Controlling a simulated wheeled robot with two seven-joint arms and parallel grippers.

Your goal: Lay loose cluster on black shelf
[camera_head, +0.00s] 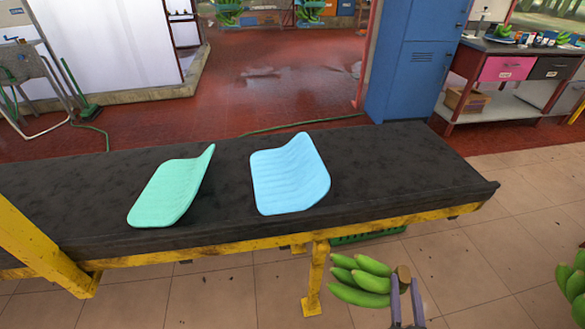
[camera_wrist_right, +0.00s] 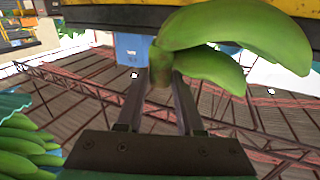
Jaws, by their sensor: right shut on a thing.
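A loose cluster of green bananas (camera_head: 362,281) hangs in the air in front of the black shelf, at the lower right of the head view. My right gripper (camera_head: 405,287) is shut on its brown cut crown, with the fingers pointing away from me. In the right wrist view the cluster (camera_wrist_right: 235,35) sticks out to the right from between the fingers (camera_wrist_right: 161,88). The black shelf (camera_head: 400,165) is a long dark top on a yellow frame, beyond the cluster and apart from it. My left gripper is not in view.
A green curved pad (camera_head: 170,190) and a light blue curved pad (camera_head: 290,175) lie on the shelf. Its right part is bare. More green bananas (camera_head: 574,283) show at the right edge, and others (camera_wrist_right: 20,150) in the right wrist view. A blue locker (camera_head: 410,65) stands behind.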

